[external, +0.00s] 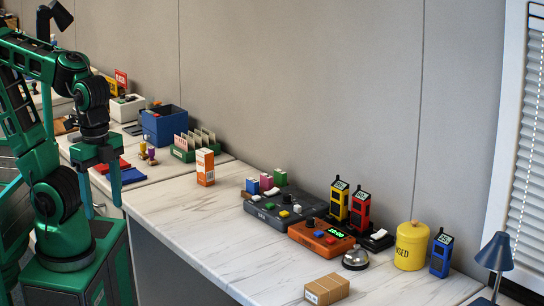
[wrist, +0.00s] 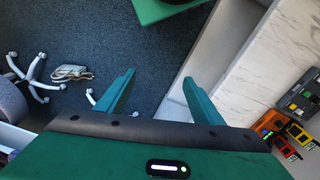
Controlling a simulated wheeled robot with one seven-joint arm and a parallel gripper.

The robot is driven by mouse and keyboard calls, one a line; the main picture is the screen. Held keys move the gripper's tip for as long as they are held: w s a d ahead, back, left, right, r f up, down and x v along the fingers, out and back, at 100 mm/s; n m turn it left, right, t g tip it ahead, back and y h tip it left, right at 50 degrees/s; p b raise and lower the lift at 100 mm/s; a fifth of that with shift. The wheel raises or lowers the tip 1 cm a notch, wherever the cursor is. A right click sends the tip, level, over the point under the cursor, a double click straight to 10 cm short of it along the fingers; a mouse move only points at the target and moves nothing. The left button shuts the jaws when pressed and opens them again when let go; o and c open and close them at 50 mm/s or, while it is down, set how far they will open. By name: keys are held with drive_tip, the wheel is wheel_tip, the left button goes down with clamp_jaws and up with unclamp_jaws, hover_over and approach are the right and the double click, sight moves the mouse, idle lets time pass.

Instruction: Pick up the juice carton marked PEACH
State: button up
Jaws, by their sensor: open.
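An orange and white carton (external: 205,167) stands upright on the marble-look counter, left of the middle in the external view. Its printing is too small to read, so I cannot confirm the word PEACH. It does not show in the wrist view. My gripper (external: 101,196) hangs fingers down to the left of the carton, well apart from it. In the wrist view my gripper (wrist: 159,80) has its two fingers spread wide, with nothing between them.
The counter (external: 175,205) is bare in front of the carton. Green card box (external: 182,155) and blue bin (external: 163,126) stand behind it. Small brown box (external: 327,289) lies in front.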

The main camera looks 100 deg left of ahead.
drive_tip(key=w+a+f+n+t+h, duration=0.1)
drive_tip(key=w+a+n+t, duration=0.1)
drive_tip(key=w+a, duration=0.45)
drive_tip(key=w+a+f+n+t, duration=0.15)
drive_tip(key=w+a, duration=0.25)
drive_tip(key=w, duration=0.6)
drive_tip(key=w+a+n+t, duration=0.3)
drive_tip(key=w+a, duration=0.2)
drive_tip(key=a, duration=0.6)
wheel_tip(320, 180, up, 3)
drive_tip(key=n+t+y, duration=0.2)
drive_tip(key=n+y, duration=0.8)
drive_tip(key=y, duration=0.2)
hover_over(200, 162)
drive_tip(key=s+d, duration=0.3)
drive_tip(key=d, duration=0.1)
wheel_tip(200, 162, down, 16)
drive_tip(key=shift+s+a+r, duration=0.1)
drive_tip(key=shift+a, duration=0.05)
drive_tip(key=shift+a+f, duration=0.15)
drive_tip(key=shift+f, duration=0.25)
drive_tip(key=shift+x, duration=3.65)
drive_tip(key=shift+r, duration=0.1)
